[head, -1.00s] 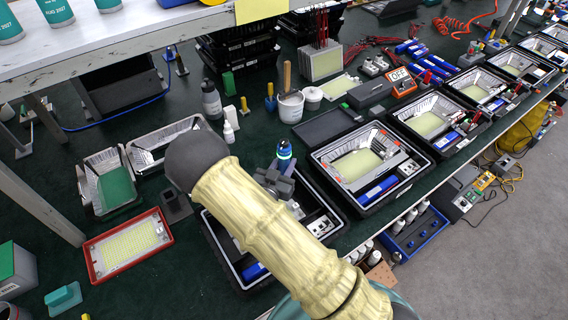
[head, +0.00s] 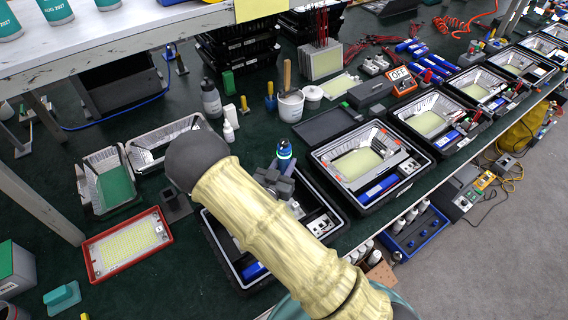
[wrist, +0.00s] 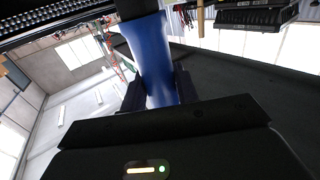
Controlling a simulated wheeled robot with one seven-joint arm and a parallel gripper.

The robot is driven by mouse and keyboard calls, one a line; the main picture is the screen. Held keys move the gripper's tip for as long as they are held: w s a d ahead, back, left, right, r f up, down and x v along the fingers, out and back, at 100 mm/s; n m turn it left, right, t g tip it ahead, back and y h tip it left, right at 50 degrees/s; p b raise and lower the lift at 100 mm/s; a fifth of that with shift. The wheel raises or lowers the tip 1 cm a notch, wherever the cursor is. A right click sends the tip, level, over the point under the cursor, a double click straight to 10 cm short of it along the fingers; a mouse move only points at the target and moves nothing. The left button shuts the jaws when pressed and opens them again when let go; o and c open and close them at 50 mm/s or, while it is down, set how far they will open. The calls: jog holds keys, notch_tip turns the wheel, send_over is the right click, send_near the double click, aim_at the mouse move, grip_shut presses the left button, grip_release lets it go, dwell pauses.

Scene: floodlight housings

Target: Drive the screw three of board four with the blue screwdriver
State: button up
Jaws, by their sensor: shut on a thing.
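My gripper (head: 274,180) is shut on the blue screwdriver (head: 284,150), whose top end with a bright ring sticks up above the jaws in the head view. In the wrist view, the blue screwdriver (wrist: 152,58) stands between the two fingers of my gripper (wrist: 160,90). The screwdriver's tip is hidden. Below my gripper is an open black case (head: 331,213) with a housing in it, mostly covered by my arm. I cannot tell which housing is board four, and no single screw can be made out.
To the right, more open black cases with lit-looking panels (head: 357,163) line the table's front edge. A red-framed panel (head: 128,243) lies at left, near two silver housings (head: 108,181). A white pot (head: 290,106) and a grey bottle (head: 211,100) stand behind my gripper.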

aim_at(282, 145)
jog(key=shift+f+b, duration=0.35)
jog(key=shift+f, duration=0.15)
dwell(1.7)
jog(key=shift+r, duration=0.1)
jog(key=shift+r+p, duration=0.9)
jog(key=shift+r, duration=0.65)
jog(key=shift+r+p, duration=2.05)
jog(key=shift+r, duration=1.3)
